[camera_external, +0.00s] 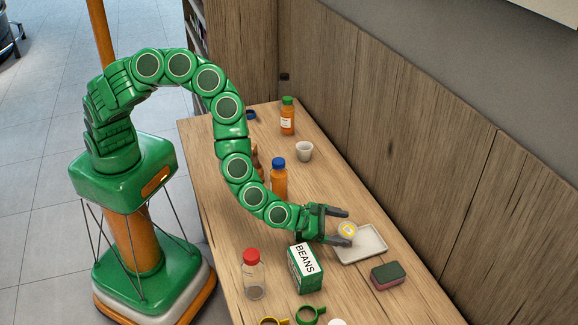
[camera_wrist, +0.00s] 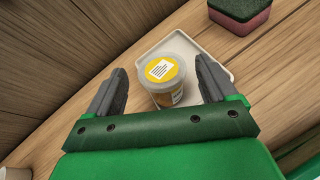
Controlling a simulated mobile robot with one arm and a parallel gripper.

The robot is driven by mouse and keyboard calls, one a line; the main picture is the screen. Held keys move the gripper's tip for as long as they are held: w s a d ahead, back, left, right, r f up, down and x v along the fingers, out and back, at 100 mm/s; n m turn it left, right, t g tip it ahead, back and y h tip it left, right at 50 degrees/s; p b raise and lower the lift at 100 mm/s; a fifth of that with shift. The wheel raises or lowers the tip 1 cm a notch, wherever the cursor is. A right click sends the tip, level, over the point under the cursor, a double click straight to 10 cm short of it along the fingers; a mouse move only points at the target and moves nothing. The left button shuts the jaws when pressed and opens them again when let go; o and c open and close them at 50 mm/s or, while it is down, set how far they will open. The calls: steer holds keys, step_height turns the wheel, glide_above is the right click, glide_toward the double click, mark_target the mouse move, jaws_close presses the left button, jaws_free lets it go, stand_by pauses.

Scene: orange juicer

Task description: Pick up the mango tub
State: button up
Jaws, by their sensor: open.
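The mango tub (camera_external: 348,229) is a small round tub with a pale lid and a yellow label. It stands on a white tray (camera_external: 372,245) on the wooden table. In the wrist view the tub (camera_wrist: 164,81) is upright, with its lid facing me, on the tray (camera_wrist: 196,46). My gripper (camera_external: 343,228) is open, with one dark finger on each side of the tub. In the wrist view the fingers (camera_wrist: 160,84) show gaps to the tub on both sides. The tub's lower near side is partly hidden.
A green and pink sponge (camera_external: 388,275) lies right of the tray. A beans box (camera_external: 305,268) and a red-capped jar (camera_external: 252,274) stand in front. A blue-capped bottle (camera_external: 279,178) and a white cup (camera_external: 305,151) stand farther back. A wooden wall (camera_external: 440,150) borders the table.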

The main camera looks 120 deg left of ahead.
mark_target(343, 229)
steer(key=shift+w+a+f, duration=0.1)
steer(key=shift+w+f, duration=0.05)
steer(key=shift+f, duration=0.2)
steer(key=shift+x, duration=1.35)
steer(key=shift+r, duration=0.1)
steer(key=c, duration=1.1)
